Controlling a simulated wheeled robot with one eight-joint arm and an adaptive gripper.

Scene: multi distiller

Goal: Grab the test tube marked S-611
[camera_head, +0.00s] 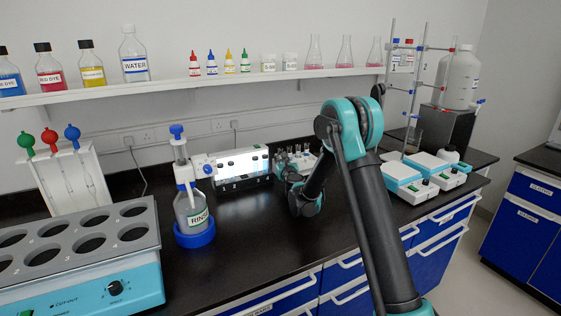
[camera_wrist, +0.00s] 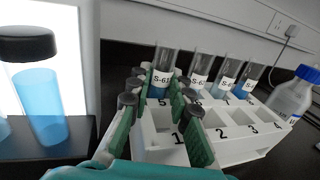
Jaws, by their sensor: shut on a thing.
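In the wrist view a white numbered rack (camera_wrist: 240,147) holds several glass test tubes with blue liquid in its far row. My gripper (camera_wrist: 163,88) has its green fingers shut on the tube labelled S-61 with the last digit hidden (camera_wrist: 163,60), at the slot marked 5. The tube is upright; its lower end is in or just over the rack, I cannot tell which. Another tube (camera_wrist: 199,70) stands to its right, also with a partly hidden label. In the head view my gripper (camera_head: 284,174) is beside the rack (camera_head: 303,160), small and partly hidden by my arm.
A lit white box (camera_head: 241,163) stands left of the rack; a dark-capped vial of blue liquid (camera_wrist: 40,95) is before it. A rinse bottle (camera_head: 191,207) stands further left. A blue-capped bottle (camera_wrist: 291,98) is right of the rack. The front of the bench is clear.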

